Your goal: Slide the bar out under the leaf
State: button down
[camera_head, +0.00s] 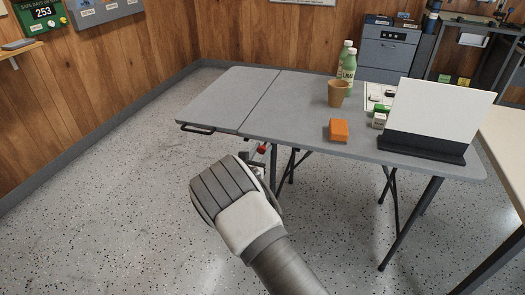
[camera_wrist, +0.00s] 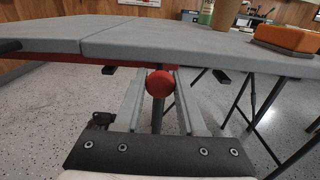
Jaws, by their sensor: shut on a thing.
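The leaf (camera_head: 225,98) is the left panel of the grey folding table, with a seam between it and the main top (camera_head: 300,115). It looks about level with the top. The bar's red round knob (camera_head: 262,149) shows just below the table's front edge, close to the seam. In the wrist view the red knob (camera_wrist: 159,84) sits between the two fingers of my gripper (camera_wrist: 158,88), which is shut on it. A red strip (camera_wrist: 90,62) runs under the leaf's edge there. The rest of the bar is mostly hidden under the table.
A dark handle (camera_head: 196,129) hangs at the leaf's front edge. On the main top stand an orange box (camera_head: 339,130), a brown cup (camera_head: 337,95), green bottles (camera_head: 346,70) and a white board (camera_head: 436,112). Table legs (camera_head: 410,225) stand below. The floor at left is clear.

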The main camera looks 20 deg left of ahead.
jog(key=shift+s+a, duration=0.1)
jog(key=shift+a, duration=0.35)
jog(key=c, duration=0.5)
grip_release()
jog(key=shift+d, duration=0.1)
jog(key=s+p, duration=0.1)
jog(key=s, duration=0.4)
jog(key=s+p, duration=0.2)
jog(key=s, duration=0.4)
jog(key=s+p, duration=0.1)
jog(key=s, duration=0.5)
jog(key=shift+s+a, duration=0.2)
jog(key=shift+a, duration=0.1)
jog(key=shift+r, duration=0.1)
